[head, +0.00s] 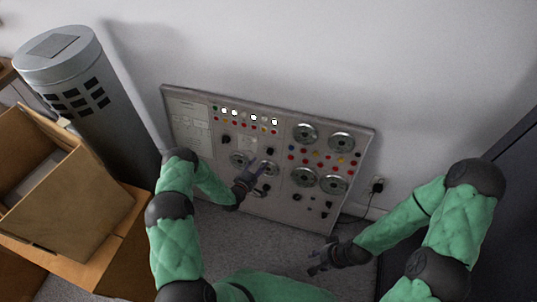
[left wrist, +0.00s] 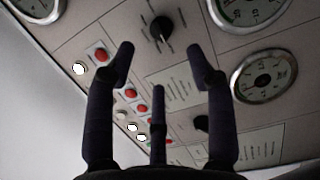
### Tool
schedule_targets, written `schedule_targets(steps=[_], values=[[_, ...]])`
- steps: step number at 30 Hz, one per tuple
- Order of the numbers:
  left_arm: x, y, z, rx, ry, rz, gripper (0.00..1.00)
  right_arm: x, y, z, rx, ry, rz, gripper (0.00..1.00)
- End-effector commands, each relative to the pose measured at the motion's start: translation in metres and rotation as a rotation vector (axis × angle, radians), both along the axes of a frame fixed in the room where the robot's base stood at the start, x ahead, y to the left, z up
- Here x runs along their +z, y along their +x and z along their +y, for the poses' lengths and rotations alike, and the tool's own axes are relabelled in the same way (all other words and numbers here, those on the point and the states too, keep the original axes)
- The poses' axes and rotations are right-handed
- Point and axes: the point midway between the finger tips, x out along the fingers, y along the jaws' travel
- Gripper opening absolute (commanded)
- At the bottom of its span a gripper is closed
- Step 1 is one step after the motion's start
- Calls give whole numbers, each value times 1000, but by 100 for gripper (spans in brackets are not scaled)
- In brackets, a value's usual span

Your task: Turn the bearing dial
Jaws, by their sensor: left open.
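A grey control panel (head: 284,118) leans against the wall, with round gauges, black knobs and coloured buttons. Its labels are too small to read, so I cannot tell which control is the bearing dial. My left gripper (head: 252,177) is open in front of the panel's lower middle, partly covering gauges there. In the left wrist view, a black knob (left wrist: 160,29) on a panel plate lies ahead, between the spread fingertips of the left gripper (left wrist: 160,55) and apart from them. My right gripper (head: 318,262) hangs low, away from the panel; its finger opening is unclear.
An open cardboard box (head: 75,190) sits at the left, beside a grey slotted cylinder (head: 85,100). A wall socket with a plug (head: 376,186) is right of the panel. A dark cabinet (head: 510,200) stands at the far right. Grey floor shows before the panel.

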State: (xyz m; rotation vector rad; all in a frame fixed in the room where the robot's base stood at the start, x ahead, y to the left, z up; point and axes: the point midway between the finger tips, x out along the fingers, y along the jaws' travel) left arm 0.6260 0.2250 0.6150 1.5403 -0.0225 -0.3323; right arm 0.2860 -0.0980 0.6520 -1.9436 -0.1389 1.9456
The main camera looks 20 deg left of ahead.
Motion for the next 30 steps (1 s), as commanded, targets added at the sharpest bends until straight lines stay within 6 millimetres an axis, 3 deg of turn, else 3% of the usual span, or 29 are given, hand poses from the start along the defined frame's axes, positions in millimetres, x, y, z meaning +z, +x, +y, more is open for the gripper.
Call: schedule_targets(steps=[12, 18, 27, 30], values=[[-16, 66, -17, -1, 2, 0, 55, -22, 0, 0, 0, 0, -1, 40], [-17, 79, -19, 1, 2, 1, 55, -25, 0, 0, 0, 0, -1, 40], [-16, 81, -19, 1, 2, 2, 55, -25, 1, 0, 0, 0, -1, 40], [-16, 81, -19, 1, 1, 1, 29, -25, 1, 0, 0, 0, -1, 40]])
